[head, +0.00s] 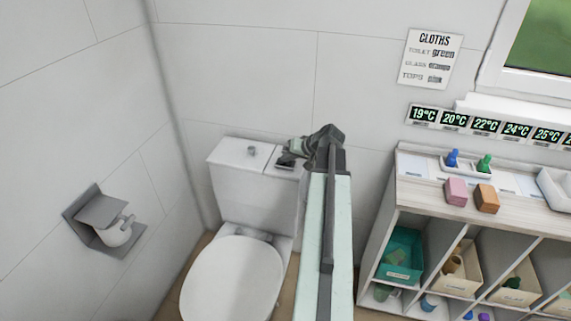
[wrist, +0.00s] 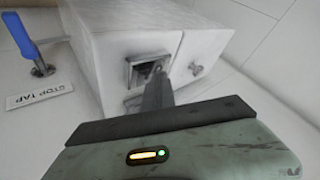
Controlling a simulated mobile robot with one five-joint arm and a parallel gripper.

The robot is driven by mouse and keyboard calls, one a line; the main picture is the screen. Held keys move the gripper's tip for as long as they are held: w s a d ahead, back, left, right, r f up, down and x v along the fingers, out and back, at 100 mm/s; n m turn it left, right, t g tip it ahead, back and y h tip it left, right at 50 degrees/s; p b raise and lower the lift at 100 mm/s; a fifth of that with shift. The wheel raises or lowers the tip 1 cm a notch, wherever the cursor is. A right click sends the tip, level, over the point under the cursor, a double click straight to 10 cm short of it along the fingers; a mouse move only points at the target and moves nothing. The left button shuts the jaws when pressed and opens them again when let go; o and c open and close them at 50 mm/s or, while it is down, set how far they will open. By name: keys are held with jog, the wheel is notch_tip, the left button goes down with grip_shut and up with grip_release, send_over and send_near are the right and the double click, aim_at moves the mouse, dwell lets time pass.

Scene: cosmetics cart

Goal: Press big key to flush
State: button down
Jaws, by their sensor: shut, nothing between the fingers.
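The white toilet cistern (head: 228,156) stands against the wall behind the closed toilet lid (head: 232,279). On its top is a framed square flush key (wrist: 132,73), largely hidden behind my gripper's fingers in the wrist view. A small round metal knob (head: 252,151) sits left of it on the cistern top; it also shows in the wrist view (wrist: 196,68). My gripper (head: 284,158) is shut and empty, its tips over the framed key. In the wrist view, the fingertips (wrist: 157,76) overlap the frame; I cannot tell whether they touch or press the key.
A blue-handled stop tap (wrist: 22,38) and its label (wrist: 40,95) are beside the cistern. A shelf unit (head: 420,175) with bins and coloured blocks stands right of my arm. A paper holder (head: 103,215) is on the left wall.

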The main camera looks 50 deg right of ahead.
aim_at(287, 164)
jog(key=shift+f+b, duration=0.65)
jog(key=shift+f, duration=0.05)
dwell(0.4)
jog(key=shift+r, duration=0.1)
jog(key=shift+r+p, duration=1.3)
jog(key=shift+p, duration=0.1)
notch_tip(287, 164, up, 5)
jog(key=p, duration=0.5)
jog(key=shift+r, duration=0.1)
jog(key=shift+w, duration=0.1)
